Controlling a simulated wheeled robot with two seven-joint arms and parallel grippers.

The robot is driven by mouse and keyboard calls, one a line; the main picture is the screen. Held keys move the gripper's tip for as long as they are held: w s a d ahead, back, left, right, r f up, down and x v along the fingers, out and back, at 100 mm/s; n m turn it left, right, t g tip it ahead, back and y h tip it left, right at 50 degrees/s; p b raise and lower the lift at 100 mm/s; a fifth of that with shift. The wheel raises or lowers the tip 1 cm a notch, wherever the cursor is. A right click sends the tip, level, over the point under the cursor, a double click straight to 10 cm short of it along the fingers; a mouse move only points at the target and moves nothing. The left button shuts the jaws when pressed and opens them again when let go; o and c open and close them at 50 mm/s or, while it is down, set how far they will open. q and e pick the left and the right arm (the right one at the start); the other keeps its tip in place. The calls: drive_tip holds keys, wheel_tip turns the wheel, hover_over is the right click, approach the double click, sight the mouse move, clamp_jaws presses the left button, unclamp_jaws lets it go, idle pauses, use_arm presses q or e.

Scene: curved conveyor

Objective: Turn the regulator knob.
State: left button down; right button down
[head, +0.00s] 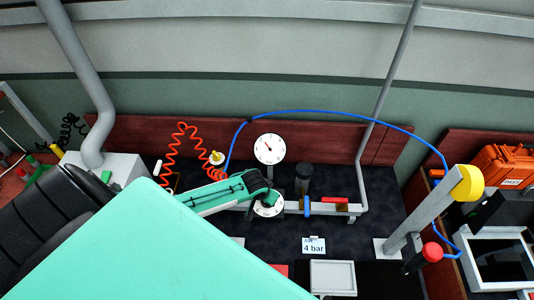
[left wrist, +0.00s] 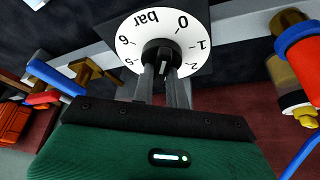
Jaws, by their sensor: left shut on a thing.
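The regulator knob (left wrist: 163,54) is dark and sits in the middle of a white dial (left wrist: 133,40) marked "bar" with numbers, which appears upside down in the left wrist view. My left gripper (left wrist: 163,72) is shut on the knob, one finger on each side. In the head view my left gripper (head: 266,192) reaches in from the left over the dial (head: 268,209), and hides its upper part and the knob. A round white gauge (head: 270,148) stands above the dial, its needle pointing up and left. My right gripper is not in view.
A sign reading "4 bar" (head: 314,246) stands below the dial. A blue hose (head: 330,113) arches to a post with a yellow cap (head: 468,183). A coiled red hose (head: 181,145) is left of the gauge. A dark cylinder (head: 304,180) and blue lever (head: 307,206) are to the right.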

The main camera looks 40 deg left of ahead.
use_arm(q)
drive_tip(key=shift+r+n+p, duration=0.1)
drive_tip(key=shift+n+p, duration=0.25)
drive_tip(key=shift+n, duration=0.15)
drive_tip(key=shift+y, duration=0.3)
drive_tip(key=c, duration=1.4)
unclamp_jaws()
drive_tip(key=b+v, duration=0.3)
drive_tip(key=v, duration=1)
drive_tip(key=shift+s+r, duration=0.2)
drive_tip(key=shift+r, duration=0.1)
